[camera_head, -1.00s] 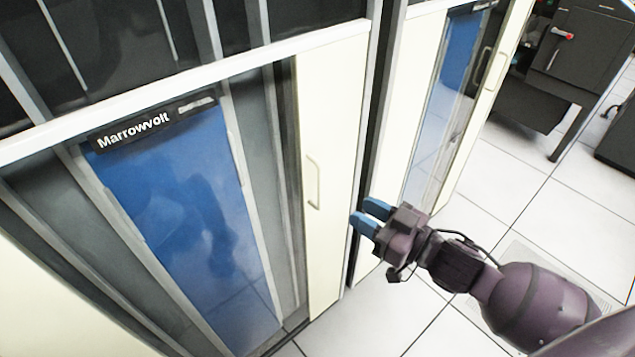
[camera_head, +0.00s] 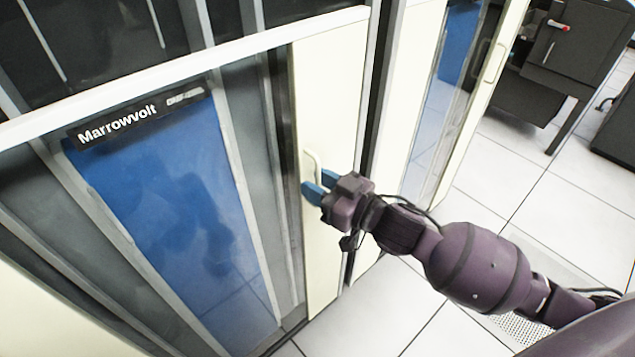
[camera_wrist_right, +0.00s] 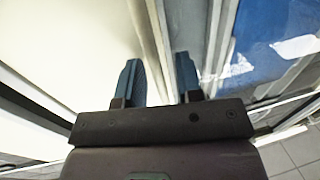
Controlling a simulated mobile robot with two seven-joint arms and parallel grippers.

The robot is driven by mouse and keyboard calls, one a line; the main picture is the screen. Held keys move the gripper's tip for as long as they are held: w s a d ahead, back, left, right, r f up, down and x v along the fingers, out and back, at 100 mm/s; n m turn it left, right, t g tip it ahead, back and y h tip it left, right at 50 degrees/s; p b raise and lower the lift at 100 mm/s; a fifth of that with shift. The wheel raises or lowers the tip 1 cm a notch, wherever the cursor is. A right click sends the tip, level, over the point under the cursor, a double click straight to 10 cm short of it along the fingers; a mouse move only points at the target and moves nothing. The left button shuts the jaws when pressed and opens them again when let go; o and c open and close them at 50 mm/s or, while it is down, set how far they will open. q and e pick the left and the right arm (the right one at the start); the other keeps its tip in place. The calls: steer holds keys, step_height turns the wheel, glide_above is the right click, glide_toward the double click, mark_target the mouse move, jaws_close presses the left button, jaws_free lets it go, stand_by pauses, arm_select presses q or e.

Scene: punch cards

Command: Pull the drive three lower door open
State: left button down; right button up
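The cream door (camera_head: 335,120) of the nearest cabinet has a glass panel with a blue "Marrowvolt" unit behind it. The door looks shut. Its slim pale handle (camera_head: 312,163) stands upright near the door's middle. My right gripper (camera_head: 319,183) is at the lower part of the handle, with its blue fingers pointing at the door. In the right wrist view the two fingers (camera_wrist_right: 158,80) are apart, with pale surfaces and a narrow upright strip beyond them. I cannot tell whether the handle lies between the fingers or touches them. My left gripper is not in view.
A second cream cabinet with a glass door (camera_head: 433,110) and its own handle stands to the right. A dark machine (camera_head: 560,60) with a red-knobbed lever is at the upper right. The white tiled floor (camera_head: 490,190) is open in front of the cabinets.

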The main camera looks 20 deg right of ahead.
steer(key=shift+w, duration=0.1)
jaws_close()
stand_by(0.4)
